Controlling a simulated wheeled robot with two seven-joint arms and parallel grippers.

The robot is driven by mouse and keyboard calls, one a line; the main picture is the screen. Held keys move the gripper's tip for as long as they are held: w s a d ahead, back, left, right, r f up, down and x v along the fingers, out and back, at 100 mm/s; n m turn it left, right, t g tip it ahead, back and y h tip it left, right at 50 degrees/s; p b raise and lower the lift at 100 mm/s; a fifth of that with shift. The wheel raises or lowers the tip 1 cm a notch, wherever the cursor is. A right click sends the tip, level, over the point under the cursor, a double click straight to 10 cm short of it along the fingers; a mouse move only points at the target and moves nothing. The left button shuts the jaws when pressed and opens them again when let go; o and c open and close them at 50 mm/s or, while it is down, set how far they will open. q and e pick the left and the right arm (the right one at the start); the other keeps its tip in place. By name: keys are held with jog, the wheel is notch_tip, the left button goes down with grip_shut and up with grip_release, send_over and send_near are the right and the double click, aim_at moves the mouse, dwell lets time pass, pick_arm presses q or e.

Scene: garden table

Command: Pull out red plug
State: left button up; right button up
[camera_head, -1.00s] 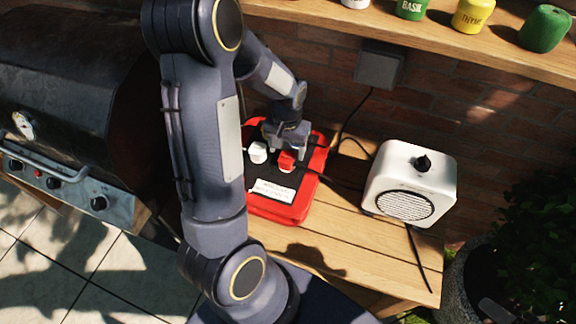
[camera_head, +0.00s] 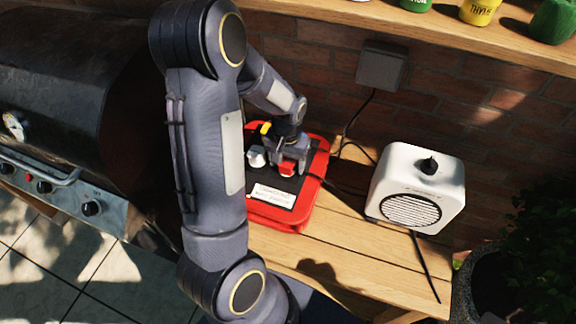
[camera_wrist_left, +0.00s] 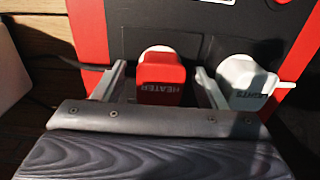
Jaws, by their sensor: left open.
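The red plug (camera_head: 286,169), marked HEATER in the left wrist view (camera_wrist_left: 160,80), sits in the black face of the red power box (camera_head: 318,163). My left gripper (camera_head: 289,163) is open over it. In the left wrist view its two fingers (camera_wrist_left: 161,84) stand on either side of the red plug, with a gap on each side. A white plug (camera_head: 256,157) sits beside the red one; in the left wrist view this white plug (camera_wrist_left: 246,88) is just right of the right finger. My right gripper is not in view.
A white heater (camera_head: 416,187) stands on the wooden table (camera_head: 340,240) to the right, with cables near it. A black grill (camera_head: 75,95) is at the left. A wooden shelf (camera_head: 420,30) with several pots runs along the brick wall above. The front table area is mostly clear.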

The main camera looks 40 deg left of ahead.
aim_at(287, 161)
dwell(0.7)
pick_arm(q)
jog(key=c, duration=1.4)
jog(key=shift+r, duration=0.2)
jog(key=shift+r+p, duration=2.3)
jog(key=shift+r, duration=0.55)
